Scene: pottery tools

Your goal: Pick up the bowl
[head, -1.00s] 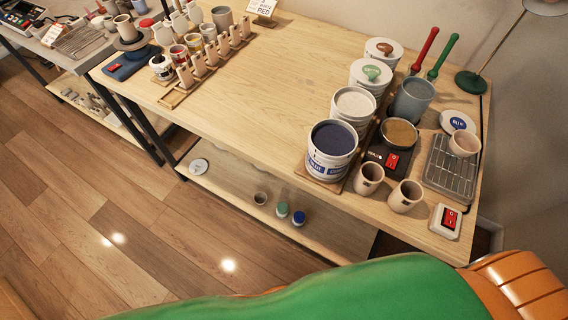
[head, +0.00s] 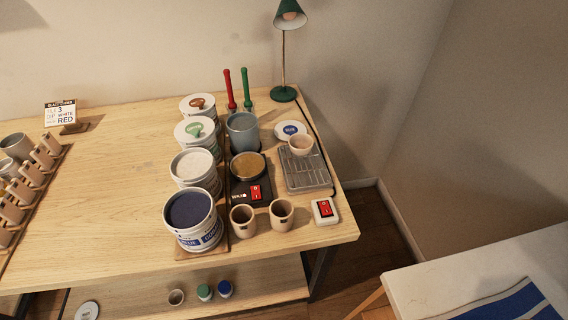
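A small beige bowl (head: 301,145) sits on the far end of the metal wire rack (head: 305,172) at the right side of the wooden table. Two beige cups, one on the left (head: 243,221) and one on the right (head: 281,213), stand near the table's front edge. Neither of my grippers shows in the head view.
Paint buckets (head: 193,215) line up left of a scale (head: 248,178) and a grey pot (head: 242,131). A switch box (head: 325,211) sits at the front right corner. A green lamp (head: 284,94) stands behind. A white table (head: 480,285) is at lower right. The table's left-centre is clear.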

